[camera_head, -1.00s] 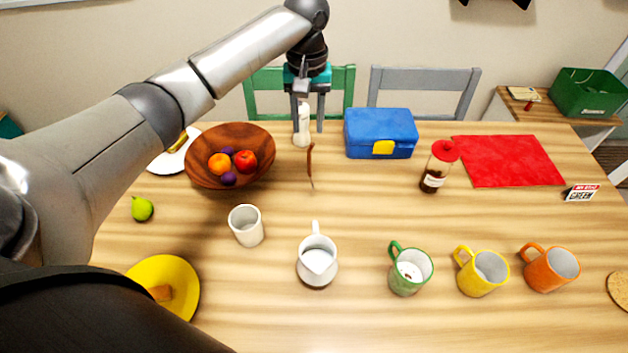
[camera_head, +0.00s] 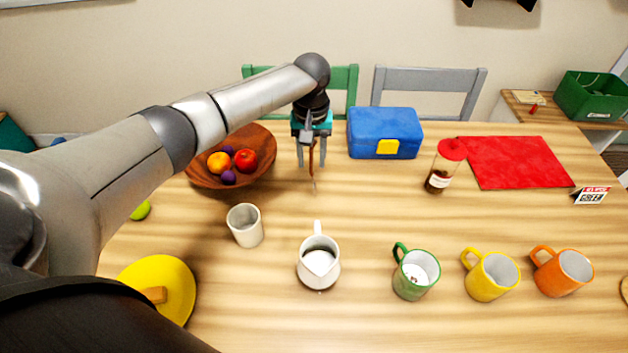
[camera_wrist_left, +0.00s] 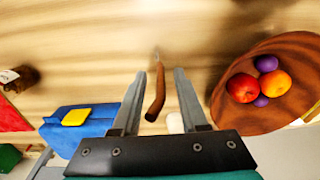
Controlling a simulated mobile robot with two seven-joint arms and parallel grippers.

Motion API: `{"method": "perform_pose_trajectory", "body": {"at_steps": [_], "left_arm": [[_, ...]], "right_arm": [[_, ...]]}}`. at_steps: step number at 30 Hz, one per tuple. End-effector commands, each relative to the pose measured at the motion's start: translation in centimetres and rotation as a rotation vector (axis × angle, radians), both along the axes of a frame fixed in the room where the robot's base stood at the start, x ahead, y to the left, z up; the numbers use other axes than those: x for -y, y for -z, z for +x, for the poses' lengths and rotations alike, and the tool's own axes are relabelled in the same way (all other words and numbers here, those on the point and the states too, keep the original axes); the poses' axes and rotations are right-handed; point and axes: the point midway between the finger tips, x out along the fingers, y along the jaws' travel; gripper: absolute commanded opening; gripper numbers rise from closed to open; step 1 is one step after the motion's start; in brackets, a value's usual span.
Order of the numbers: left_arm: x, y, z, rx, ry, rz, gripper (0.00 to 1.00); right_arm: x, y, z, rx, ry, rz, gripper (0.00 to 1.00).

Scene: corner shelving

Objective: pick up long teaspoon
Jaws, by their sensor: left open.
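The long teaspoon (camera_head: 315,183) has a brown handle and a thin pale end, and lies on the table right of the fruit bowl. In the left wrist view the teaspoon (camera_wrist_left: 156,98) runs lengthwise between my two fingers. My left gripper (camera_head: 311,164) is open over the handle end, with one finger on each side and a gap to both. The gripper also shows in the left wrist view (camera_wrist_left: 159,73). It hides part of the handle in the head view. How far the fingertips are above the table is hard to tell. My right gripper is not in view.
A wooden fruit bowl (camera_head: 207,178) stands left of the gripper and a blue box (camera_head: 384,130) to its right. A white object (camera_wrist_left: 174,123) stands close by the right finger in the wrist view. A white jug (camera_head: 318,265) and grey cup (camera_head: 245,227) stand nearer me.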

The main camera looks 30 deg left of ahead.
Motion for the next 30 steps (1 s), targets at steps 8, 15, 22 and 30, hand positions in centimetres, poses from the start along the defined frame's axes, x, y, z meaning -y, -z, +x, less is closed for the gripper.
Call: {"method": "perform_pose_trajectory", "body": {"at_steps": [8,15,22,30], "left_arm": [[0.02,-0.06,-0.01,-0.001,0.0,0.0,0.28],[0.0,-0.07,-0.02,-0.001,0.0,0.0,0.01],[0.0,-0.07,-0.02,-0.001,0.0,0.0,0.0],[-0.01,-0.09,0.0,0.0,0.0,0.0,0.0]], "right_arm": [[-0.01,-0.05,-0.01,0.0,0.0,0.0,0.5],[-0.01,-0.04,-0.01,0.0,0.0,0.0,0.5],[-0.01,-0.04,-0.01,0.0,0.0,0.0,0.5],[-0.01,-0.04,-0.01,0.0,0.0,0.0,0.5]]}}
